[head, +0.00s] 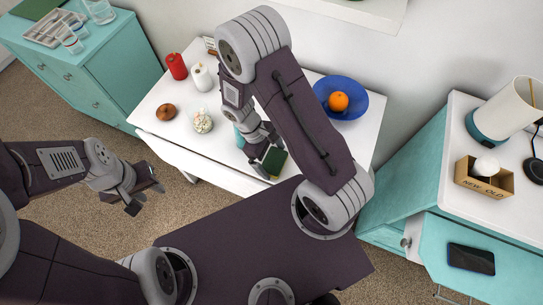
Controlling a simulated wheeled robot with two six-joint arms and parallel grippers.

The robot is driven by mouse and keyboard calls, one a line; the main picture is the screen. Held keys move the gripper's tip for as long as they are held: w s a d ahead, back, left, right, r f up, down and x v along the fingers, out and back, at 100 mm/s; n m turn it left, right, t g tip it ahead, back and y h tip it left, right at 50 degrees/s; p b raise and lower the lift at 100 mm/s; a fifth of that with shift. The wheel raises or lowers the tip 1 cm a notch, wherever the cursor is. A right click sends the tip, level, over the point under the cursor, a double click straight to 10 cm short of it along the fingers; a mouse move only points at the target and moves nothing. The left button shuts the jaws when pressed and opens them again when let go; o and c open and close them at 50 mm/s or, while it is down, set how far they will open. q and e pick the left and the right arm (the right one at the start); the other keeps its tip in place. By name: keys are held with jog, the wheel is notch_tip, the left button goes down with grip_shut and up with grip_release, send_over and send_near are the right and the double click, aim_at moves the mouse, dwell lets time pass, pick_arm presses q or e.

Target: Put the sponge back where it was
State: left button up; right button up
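A small green block with a paler yellowish edge, which looks like the sponge (273,161), is at the front edge of the white table (225,171). My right gripper (266,157) reaches down over the table with its fingers around the sponge and appears shut on it. The fingers partly hide the sponge, and I cannot tell whether it touches the tabletop. My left gripper (144,197) is open and empty. It is over the carpet, in front of and to the left of the table.
On the table are a red candle (177,66), a white candle (201,77), a brown round item (166,111), a small jar (202,121) and a blue bowl (355,105) with an orange (338,101). A teal item (239,138) is partly hidden behind my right wrist. Teal cabinets flank the table.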

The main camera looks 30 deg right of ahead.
aim_at(275, 159)
jog(key=shift+w+r, duration=0.1)
jog(key=shift+r, duration=0.35)
jog(key=p+v, duration=0.2)
jog(key=v, duration=0.9)
jog(key=s+d+r+m+t+y, duration=0.3)
jog(key=m+t, duration=0.1)
jog(key=m, duration=0.4)
jog(key=shift+s+d+r+m+t, duration=0.3)
jog(key=shift+s+r+t, duration=0.1)
